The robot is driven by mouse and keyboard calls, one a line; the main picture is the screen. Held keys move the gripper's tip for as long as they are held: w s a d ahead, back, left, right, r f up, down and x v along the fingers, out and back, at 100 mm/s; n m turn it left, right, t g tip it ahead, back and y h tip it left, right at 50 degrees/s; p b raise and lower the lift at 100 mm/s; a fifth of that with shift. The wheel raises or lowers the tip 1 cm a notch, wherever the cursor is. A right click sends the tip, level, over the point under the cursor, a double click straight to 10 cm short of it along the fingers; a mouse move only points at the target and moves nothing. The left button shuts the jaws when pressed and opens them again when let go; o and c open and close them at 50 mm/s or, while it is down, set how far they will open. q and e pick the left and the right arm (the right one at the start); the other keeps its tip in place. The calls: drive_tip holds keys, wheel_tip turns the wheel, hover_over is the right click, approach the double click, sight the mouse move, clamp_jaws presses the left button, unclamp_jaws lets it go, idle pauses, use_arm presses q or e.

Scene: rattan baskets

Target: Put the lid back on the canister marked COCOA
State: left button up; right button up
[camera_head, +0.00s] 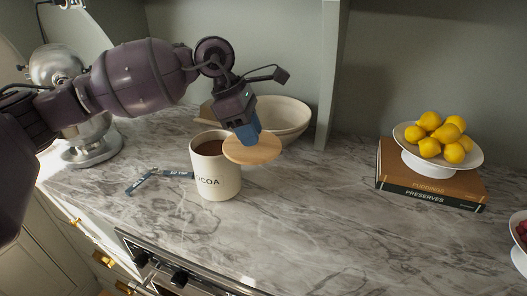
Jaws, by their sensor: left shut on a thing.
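The cream canister (217,181) stands upright on the marble counter, with part of the word COCOA showing on its front. Its mouth is partly uncovered and brown contents show inside. My left gripper (249,136) is shut on the round wooden lid (254,150). The lid is held roughly flat at the canister's upper right, overlapping the right part of its rim in the picture. I cannot tell whether the lid touches the rim. The fingers hide the lid's grasped part. My right gripper is not in view.
A cream bowl (289,117) stands behind the lid. A blue strap-like item (145,181) lies left of the canister. Books (432,189) bearing a white stand of lemons (441,160) are at right. The counter between is clear. Knobs line the front edge.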

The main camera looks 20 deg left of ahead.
use_arm(q)
drive_tip(key=w+a+r+n+t, duration=0.1)
drive_tip(key=w+a+r+n, duration=0.25)
drive_tip(key=a, duration=0.75)
wheel_tip(320, 180, down, 6)
drive_tip(key=b, duration=0.3)
drive_tip(key=shift+a+m, duration=0.35)
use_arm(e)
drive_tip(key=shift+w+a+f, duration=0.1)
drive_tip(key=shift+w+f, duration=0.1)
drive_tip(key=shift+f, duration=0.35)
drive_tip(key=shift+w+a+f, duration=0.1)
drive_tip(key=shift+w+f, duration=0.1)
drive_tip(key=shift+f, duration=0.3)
use_arm(q)
drive_tip(key=shift+f, duration=0.1)
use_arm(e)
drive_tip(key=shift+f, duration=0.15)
use_arm(q)
drive_tip(key=shift+f, duration=0.15)
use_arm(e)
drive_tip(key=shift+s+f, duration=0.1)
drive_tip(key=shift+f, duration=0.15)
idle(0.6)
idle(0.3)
use_arm(q)
drive_tip(key=o, duration=1)
drive_tip(key=shift+o, duration=0.4)
